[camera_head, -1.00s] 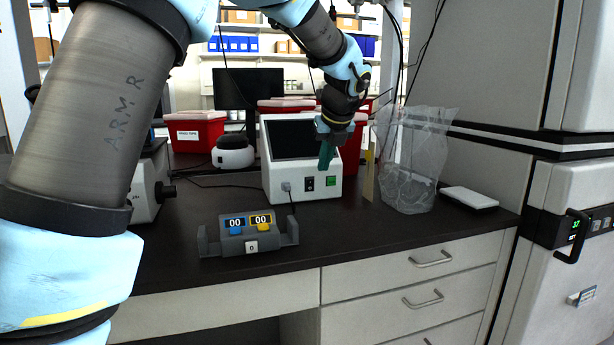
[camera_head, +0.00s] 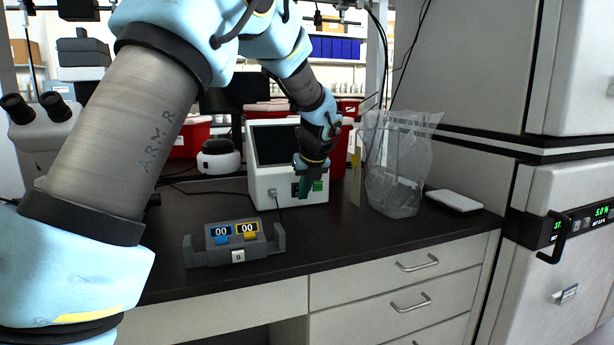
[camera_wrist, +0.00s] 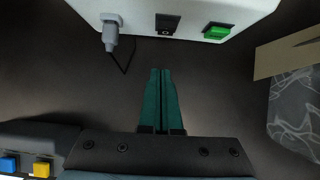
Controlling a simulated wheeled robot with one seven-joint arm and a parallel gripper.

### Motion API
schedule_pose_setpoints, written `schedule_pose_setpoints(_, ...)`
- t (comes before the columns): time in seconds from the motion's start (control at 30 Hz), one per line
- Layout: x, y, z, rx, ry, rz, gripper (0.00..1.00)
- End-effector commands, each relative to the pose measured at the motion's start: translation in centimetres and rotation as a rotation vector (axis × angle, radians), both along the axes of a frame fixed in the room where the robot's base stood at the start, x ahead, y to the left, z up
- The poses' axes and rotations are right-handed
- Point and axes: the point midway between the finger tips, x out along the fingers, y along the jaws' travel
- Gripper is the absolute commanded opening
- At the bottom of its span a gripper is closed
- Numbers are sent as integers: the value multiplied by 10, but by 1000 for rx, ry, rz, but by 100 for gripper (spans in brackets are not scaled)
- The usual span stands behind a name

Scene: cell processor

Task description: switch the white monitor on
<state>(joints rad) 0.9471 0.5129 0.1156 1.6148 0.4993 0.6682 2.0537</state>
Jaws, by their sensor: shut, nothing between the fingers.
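The white monitor (camera_head: 262,188) stands on the dark bench with a dark screen (camera_head: 273,143). On its lower front are a plugged-in cable (camera_wrist: 110,32), a black rocker switch (camera_wrist: 168,24) and a green button (camera_wrist: 217,32). My gripper (camera_head: 304,192) is in front of the monitor's lower front, partly hiding the black switch in the head view. In the wrist view my gripper's green fingers (camera_wrist: 160,72) are together and empty. They point at the monitor's front, just below the black switch. A gap of dark bench shows between fingertips and switch in that view.
A grey device with blue and yellow buttons (camera_head: 234,243) sits at the bench front, left of the monitor. A clear plastic bag (camera_head: 398,170) and a white flat box (camera_head: 454,201) are to the right. Red bins (camera_head: 192,137) and a microscope (camera_head: 45,125) stand behind and left.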

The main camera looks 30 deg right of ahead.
Motion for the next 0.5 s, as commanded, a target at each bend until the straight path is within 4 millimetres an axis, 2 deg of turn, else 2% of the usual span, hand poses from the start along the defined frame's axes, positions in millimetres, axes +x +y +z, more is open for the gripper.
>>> schedule_pose_setpoints(0.07,9,0,-11,2,1,1,0)
schedule_pose_setpoints(0.1,17,-1,-3,-1,-3,3,0)
schedule_pose_setpoints(0.23,33,-4,2,-1,-2,2,0)
schedule_pose_setpoints(0.5,44,-5,3,-1,0,1,0)
